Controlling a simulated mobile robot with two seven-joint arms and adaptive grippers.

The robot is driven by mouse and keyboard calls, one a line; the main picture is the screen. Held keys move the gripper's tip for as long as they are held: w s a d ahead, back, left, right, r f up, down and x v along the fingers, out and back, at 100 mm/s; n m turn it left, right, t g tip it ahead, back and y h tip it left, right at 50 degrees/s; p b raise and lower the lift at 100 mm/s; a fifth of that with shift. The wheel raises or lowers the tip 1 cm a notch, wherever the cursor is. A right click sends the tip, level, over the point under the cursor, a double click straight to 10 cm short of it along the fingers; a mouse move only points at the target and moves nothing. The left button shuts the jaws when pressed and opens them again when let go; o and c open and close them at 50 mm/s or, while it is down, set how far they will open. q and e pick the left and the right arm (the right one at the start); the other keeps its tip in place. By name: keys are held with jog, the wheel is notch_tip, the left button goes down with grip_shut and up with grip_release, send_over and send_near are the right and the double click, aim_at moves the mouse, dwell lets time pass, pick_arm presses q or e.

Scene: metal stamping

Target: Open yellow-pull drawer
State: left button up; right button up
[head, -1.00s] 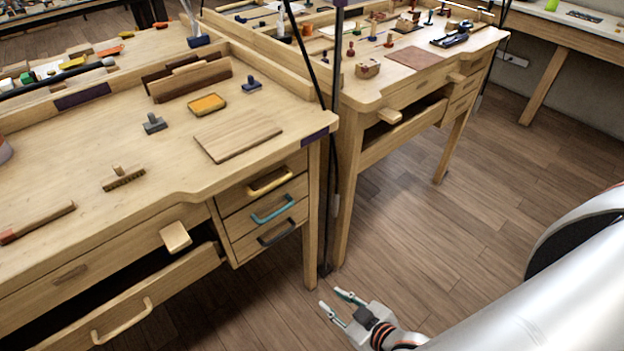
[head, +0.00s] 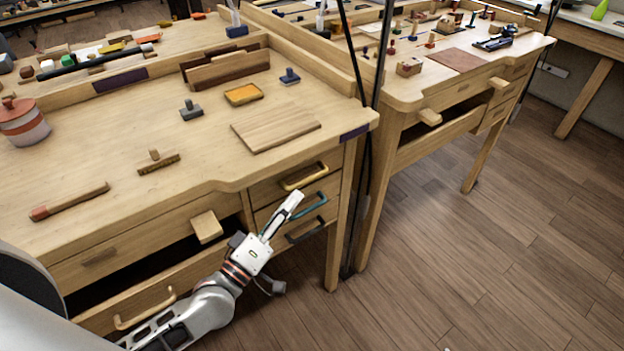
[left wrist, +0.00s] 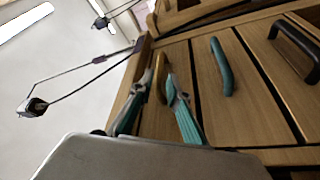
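The drawer with the yellow pull (head: 304,177) is the top one of a stack at the right end of the near workbench, and it looks shut. Below it are the teal pull (head: 307,206) and the black pull (head: 306,230). My left gripper (head: 292,203) is in front of the stack, its fingers pointing up toward the yellow pull. In the left wrist view, the yellow pull (left wrist: 161,80) shows between the two open teal fingers (left wrist: 158,68); contact cannot be told. The teal pull (left wrist: 222,66) is to their right. My right gripper is out of view.
A wide drawer (head: 145,305) under the bench stands partly open near my left arm. A wooden block (head: 206,226) juts from the bench front. A dark post (head: 368,150) stands right of the stack. Open floor (head: 470,260) lies to the right.

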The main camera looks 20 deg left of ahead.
aim_at(311, 177)
pick_arm(q)
jog(key=x, duration=0.7)
jog(key=shift+w+d, duration=0.15)
jog(key=shift+w, duration=0.2)
grip_shut()
